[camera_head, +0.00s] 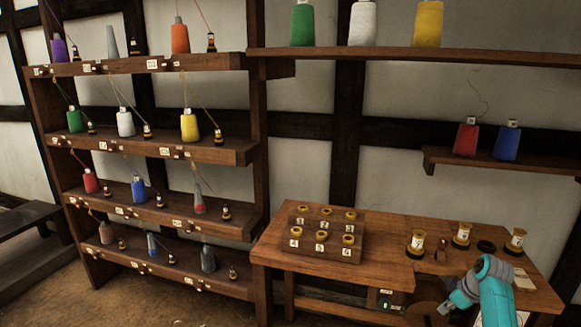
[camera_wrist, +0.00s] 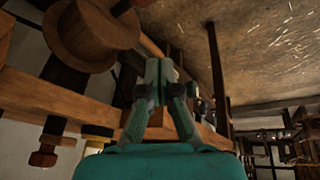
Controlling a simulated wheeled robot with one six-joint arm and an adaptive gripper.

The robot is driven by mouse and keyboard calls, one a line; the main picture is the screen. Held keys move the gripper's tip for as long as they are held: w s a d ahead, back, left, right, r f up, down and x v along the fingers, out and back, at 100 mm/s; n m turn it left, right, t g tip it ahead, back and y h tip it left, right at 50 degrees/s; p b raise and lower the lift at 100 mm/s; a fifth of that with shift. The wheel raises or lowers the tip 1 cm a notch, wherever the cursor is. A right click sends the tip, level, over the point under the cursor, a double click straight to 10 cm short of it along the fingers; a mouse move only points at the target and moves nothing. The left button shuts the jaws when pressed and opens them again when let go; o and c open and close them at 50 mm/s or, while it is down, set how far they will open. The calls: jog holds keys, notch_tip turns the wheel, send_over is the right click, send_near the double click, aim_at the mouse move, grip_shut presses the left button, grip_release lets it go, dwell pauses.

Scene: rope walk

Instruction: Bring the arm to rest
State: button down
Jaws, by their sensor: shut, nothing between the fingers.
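My gripper (camera_wrist: 161,72) shows in the wrist view with its teal fingers together and nothing between them. In the head view my teal arm (camera_head: 492,285) is at the lower right, in front of the wooden table (camera_head: 370,235). It hides part of the table's front right. In the wrist view the scene is turned on its side. A round wooden disc-shaped part (camera_wrist: 90,35) is at the upper left, apart from the fingers as far as I can tell.
A numbered stepped block (camera_head: 318,238) with yellow-topped pegs stands on the table. Several spools (camera_head: 461,234) stand at its right. A shelf rack (camera_head: 150,145) with coloured cones is at the left. A wall shelf (camera_head: 545,167) holds red and blue cones. Bare floor (camera_head: 190,302) lies in front.

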jog(key=s+a+f+m+t+h, duration=0.1)
jog(key=s+a+f, duration=0.45)
jog(key=f, duration=0.35)
jog(key=s+a+f+m+t+h, duration=0.1)
jog(key=s+a+f+m, duration=0.1)
jog(key=s+a+f, duration=0.6)
jog(key=s+a+f+m+t, duration=0.1)
jog(key=s+a+f+t, duration=0.1)
jog(key=s+a+f, duration=0.35)
jog(key=s+a+r+m+t+h, duration=0.15)
jog(key=s+a+r, duration=0.3)
jog(key=s, duration=0.95)
jog(key=s+a+r+m+t+y, duration=0.1)
jog(key=s+a+r+t, duration=0.15)
jog(key=s+a, duration=0.7)
jog(key=s+r+m+t, duration=0.1)
jog(key=s+r+t, duration=0.1)
jog(key=s+r, duration=1.5)
notch_tip(320, 180, up, 4)
jog(key=shift+s+d+r+t, duration=0.15)
jog(key=shift+d+t, duration=0.25)
jog(key=shift+d, duration=0.05)
